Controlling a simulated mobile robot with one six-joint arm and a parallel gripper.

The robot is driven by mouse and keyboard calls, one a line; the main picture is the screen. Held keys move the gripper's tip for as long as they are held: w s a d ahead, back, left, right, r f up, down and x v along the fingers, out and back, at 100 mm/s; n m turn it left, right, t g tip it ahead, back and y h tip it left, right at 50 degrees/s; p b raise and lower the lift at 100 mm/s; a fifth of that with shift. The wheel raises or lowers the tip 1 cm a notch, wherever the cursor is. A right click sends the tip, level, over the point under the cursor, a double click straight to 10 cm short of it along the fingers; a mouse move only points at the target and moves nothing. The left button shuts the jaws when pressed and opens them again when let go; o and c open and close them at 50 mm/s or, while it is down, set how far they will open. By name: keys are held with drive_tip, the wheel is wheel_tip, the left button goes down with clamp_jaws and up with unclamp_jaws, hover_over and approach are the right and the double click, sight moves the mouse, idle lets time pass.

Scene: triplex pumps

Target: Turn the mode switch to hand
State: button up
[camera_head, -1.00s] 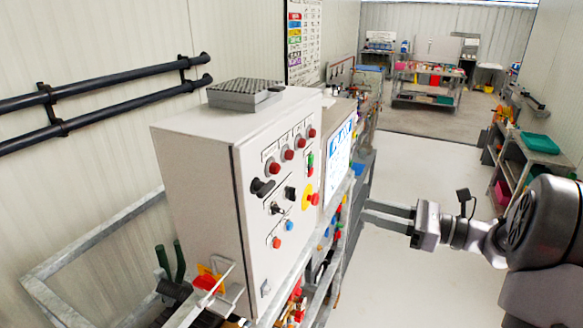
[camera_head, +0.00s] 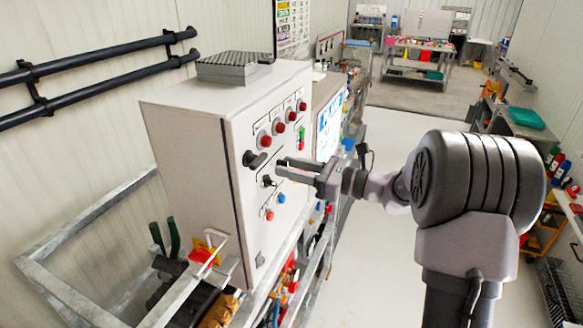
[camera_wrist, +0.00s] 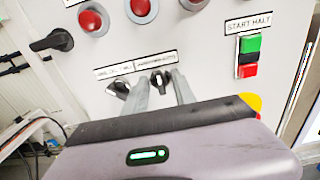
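Two small black selector switches sit side by side on the front of the grey control cabinet (camera_head: 180,150), under white label strips too blurred to read. In the wrist view, the left switch (camera_wrist: 120,88) is just left of my fingers. The right switch (camera_wrist: 159,80) shows between the fingertips. I cannot tell from the labels which one is the mode switch. My gripper (camera_head: 279,167) points at the panel with its two fingers apart; in the wrist view the fingertips (camera_wrist: 158,77) straddle the right switch. Whether they touch it is unclear.
A larger black rotary handle (camera_wrist: 52,40) is at the left. Red lamps (camera_wrist: 93,20) run above the switches. A green and red start/halt button pair (camera_wrist: 248,55) and a yellow-and-red button (camera_wrist: 250,103) are to the right. Blue (camera_head: 282,198) and orange (camera_head: 270,215) buttons are below.

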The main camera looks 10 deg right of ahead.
drive_tip(key=shift+c, duration=0.2)
clamp_jaws()
drive_tip(key=shift+f+b, duration=0.15)
drive_tip(key=shift+b, duration=0.3)
drive_tip(key=n+b, duration=0.8)
drive_tip(key=b, duration=0.3)
drive_tip(key=shift+s+n, duration=0.1)
drive_tip(key=shift+n, duration=0.2)
drive_tip(key=shift+b, duration=0.45)
